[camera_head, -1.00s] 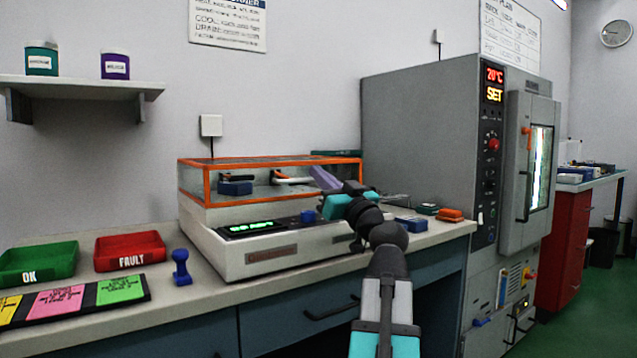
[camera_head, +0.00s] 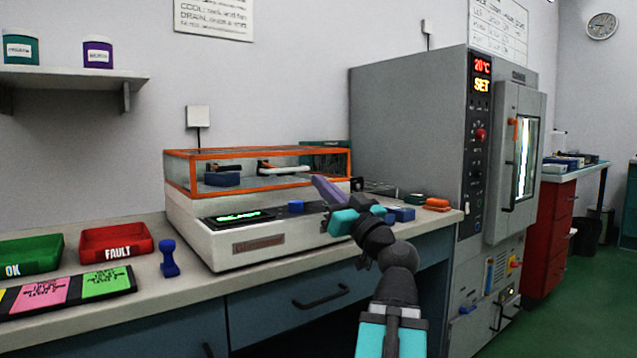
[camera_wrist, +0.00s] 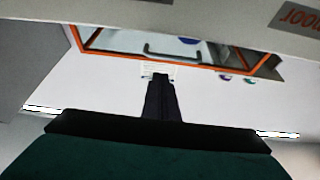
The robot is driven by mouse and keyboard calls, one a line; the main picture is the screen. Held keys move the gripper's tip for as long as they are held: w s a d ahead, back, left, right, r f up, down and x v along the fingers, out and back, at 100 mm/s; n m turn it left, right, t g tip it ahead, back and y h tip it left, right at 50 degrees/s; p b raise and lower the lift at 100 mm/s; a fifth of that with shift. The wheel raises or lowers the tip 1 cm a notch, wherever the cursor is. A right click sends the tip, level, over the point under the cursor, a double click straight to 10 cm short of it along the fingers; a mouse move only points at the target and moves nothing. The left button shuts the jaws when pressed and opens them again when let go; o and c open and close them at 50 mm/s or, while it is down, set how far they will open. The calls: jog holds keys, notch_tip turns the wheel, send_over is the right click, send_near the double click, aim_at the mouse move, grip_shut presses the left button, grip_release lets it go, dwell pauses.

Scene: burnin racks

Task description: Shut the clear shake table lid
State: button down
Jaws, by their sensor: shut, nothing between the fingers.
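The clear shake table lid (camera_head: 256,153) has an orange frame and shows in the head view as a level box on the white shake table (camera_head: 240,245). It appears to sit down on the table, with no clear gap along its lower front edge. Dark and white parts show through its panes. My gripper (camera_head: 319,183) is shut and empty, its purple fingers just in front of the lid's lower right front; contact cannot be told. In the wrist view the shut fingers (camera_wrist: 159,76) point toward an orange frame (camera_wrist: 180,62) with a dark bar inside it.
The grey chamber (camera_head: 410,130) bounds the right.

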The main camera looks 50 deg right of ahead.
jog(key=shift+s+a+f+b, duration=0.15)
jog(key=shift+s+f+b, duration=0.65)
jog(key=shift+b, duration=0.5)
jog(key=shift+w+f, duration=0.1)
jog(key=shift+w, duration=0.05)
